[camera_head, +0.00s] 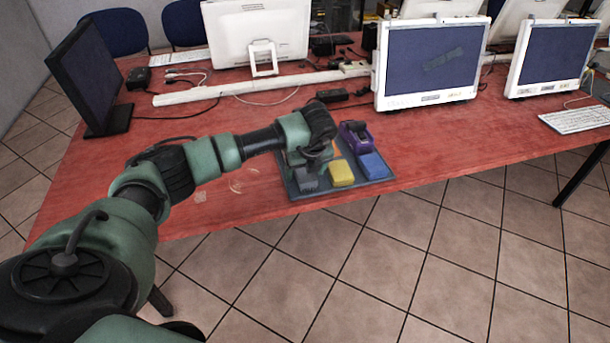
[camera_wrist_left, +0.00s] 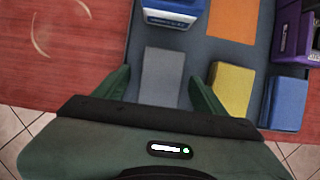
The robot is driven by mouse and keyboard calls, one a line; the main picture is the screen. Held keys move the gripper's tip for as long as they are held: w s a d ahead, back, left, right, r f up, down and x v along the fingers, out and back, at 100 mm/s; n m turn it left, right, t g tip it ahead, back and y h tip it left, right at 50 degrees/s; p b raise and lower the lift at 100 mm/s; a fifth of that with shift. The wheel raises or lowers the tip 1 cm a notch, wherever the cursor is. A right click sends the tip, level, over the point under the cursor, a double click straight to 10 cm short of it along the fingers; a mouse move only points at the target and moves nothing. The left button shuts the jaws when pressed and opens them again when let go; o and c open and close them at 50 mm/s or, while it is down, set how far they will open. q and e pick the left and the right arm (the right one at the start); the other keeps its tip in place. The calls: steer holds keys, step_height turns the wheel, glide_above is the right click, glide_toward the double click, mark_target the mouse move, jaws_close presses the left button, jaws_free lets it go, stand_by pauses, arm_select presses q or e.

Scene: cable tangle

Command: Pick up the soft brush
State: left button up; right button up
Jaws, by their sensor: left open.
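My left gripper (camera_wrist_left: 160,90) is open above the dark grey tray (camera_wrist_left: 140,38). A grey block (camera_wrist_left: 163,75) on the tray lies between its two green fingers, apart from them as far as I can see. In the head view the left gripper (camera_head: 306,158) hangs over the tray's left part, next to the grey block (camera_head: 307,181). I cannot tell which item is the soft brush; no bristles show clearly. A purple item (camera_head: 355,135) with a dark top stands at the tray's back right. My right gripper is not in view.
The tray also holds a yellow block (camera_head: 341,173), a blue block (camera_head: 372,166), an orange flat piece (camera_wrist_left: 234,20) and a blue-and-white box (camera_wrist_left: 173,12). White monitors (camera_head: 430,62), a black screen (camera_head: 88,75) and cables stand behind on the red table (camera_head: 450,140).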

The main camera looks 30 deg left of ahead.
arm_select(q)
steer(key=shift+w+a+f, duration=0.1)
steer(key=shift+w+f, duration=0.05)
steer(key=shift+f, duration=0.35)
steer(key=shift+c, duration=0.3)
jaws_close()
steer(key=shift+r, duration=0.1)
step_height(320, 180, up, 20)
steer(key=b, duration=0.1)
